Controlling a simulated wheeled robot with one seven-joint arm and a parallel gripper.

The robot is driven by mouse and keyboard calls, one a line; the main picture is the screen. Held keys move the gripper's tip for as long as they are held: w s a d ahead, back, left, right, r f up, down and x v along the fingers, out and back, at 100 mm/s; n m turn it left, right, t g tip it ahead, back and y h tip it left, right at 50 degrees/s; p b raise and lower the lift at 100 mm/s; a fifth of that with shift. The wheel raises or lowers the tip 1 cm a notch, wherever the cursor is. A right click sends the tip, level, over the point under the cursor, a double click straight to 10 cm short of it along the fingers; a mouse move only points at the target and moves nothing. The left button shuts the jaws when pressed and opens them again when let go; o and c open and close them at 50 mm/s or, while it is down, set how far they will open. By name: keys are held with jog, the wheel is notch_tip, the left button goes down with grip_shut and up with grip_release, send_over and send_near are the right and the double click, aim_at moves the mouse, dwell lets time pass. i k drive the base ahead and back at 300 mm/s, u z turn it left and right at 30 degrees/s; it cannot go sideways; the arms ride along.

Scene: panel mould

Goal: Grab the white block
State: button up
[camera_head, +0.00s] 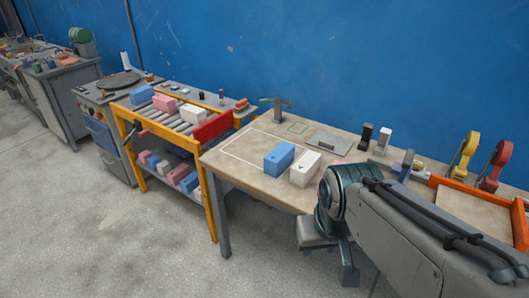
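A white block (305,169) sits on the beige worktable (246,178), just right of a blue block (279,159). A second white block (194,114) lies on the roller top of the orange-framed rack (208,207) further left. My arm comes in from the lower right. The part that seems to be my gripper (332,258) hangs in front of the table's front edge, below and right of the nearer white block and apart from it. My arm partly hides it, and its finger opening cannot be made out.
Pink and blue blocks lie on the rack, with more on its lower shelf. A flat grey plate (330,143), a black upright holder (365,137) and yellow (466,153) and red (494,166) tools stand behind. An orange-edged tray (520,222) is at right. The table's left part is clear.

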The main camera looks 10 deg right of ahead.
aim_at(305, 168)
jog(key=u, duration=0.25)
jog(key=i, duration=1.4)
jog(key=z, duration=0.5)
